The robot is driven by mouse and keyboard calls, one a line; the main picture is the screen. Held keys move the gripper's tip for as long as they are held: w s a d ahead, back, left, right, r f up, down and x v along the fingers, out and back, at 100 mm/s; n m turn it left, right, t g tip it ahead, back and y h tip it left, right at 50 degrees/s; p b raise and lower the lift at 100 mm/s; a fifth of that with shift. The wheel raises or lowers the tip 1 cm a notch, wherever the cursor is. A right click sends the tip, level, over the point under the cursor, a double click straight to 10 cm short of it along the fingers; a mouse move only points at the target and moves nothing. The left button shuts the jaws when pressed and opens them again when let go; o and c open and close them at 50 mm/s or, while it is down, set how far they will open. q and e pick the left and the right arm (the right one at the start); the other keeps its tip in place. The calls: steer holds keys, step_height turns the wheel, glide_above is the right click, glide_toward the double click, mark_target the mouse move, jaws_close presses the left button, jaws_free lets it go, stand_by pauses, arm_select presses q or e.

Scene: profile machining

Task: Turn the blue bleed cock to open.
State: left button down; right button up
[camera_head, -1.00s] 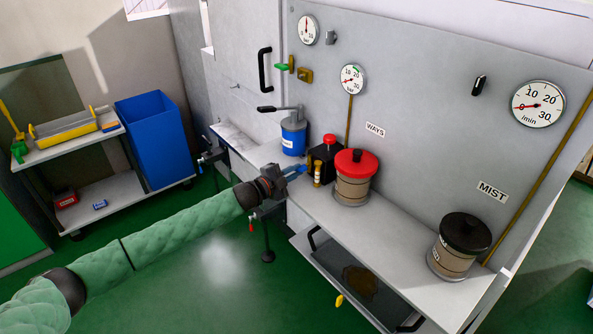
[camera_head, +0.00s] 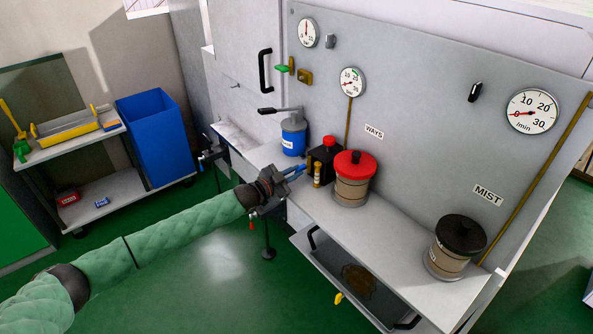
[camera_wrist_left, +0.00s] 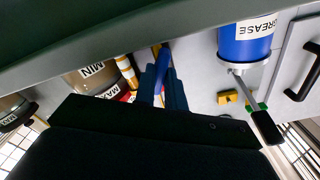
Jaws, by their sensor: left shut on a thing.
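My left gripper (camera_head: 297,170) reaches in from the left at the front edge of the bench, beside the black unit with the red cap. It is shut on the blue bleed cock (camera_wrist_left: 163,63), whose bright blue handle shows between the two dark blue fingers in the left wrist view. In the head view the cock is hard to tell apart from the fingers, so its exact angle is unclear. A small amber tube (camera_head: 317,174) with a white band stands just right of the fingertips. My right gripper is not in view.
A blue grease canister (camera_head: 293,137) with a lever stands behind the gripper. A black unit (camera_head: 325,157), a red-lidded WAYS reservoir (camera_head: 351,185) and a black-lidded MIST reservoir (camera_head: 452,260) line the bench. An open drip tray (camera_head: 330,270) lies below the bench front.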

arm_select(q)
steer(key=shift+f+n, duration=0.2)
steer(key=shift+n, duration=0.7)
steer(key=shift+s+n, duration=0.1)
steer(key=shift+n, duration=0.4)
steer(key=n, duration=0.3)
steer(key=c, duration=1.3)
jaws_free()
steer(key=shift+r, duration=0.1)
steer(key=shift+s+a, duration=0.25)
steer(key=shift+a, duration=0.3)
steer(key=shift+p+v, duration=0.85)
steer(key=shift+v, duration=2)
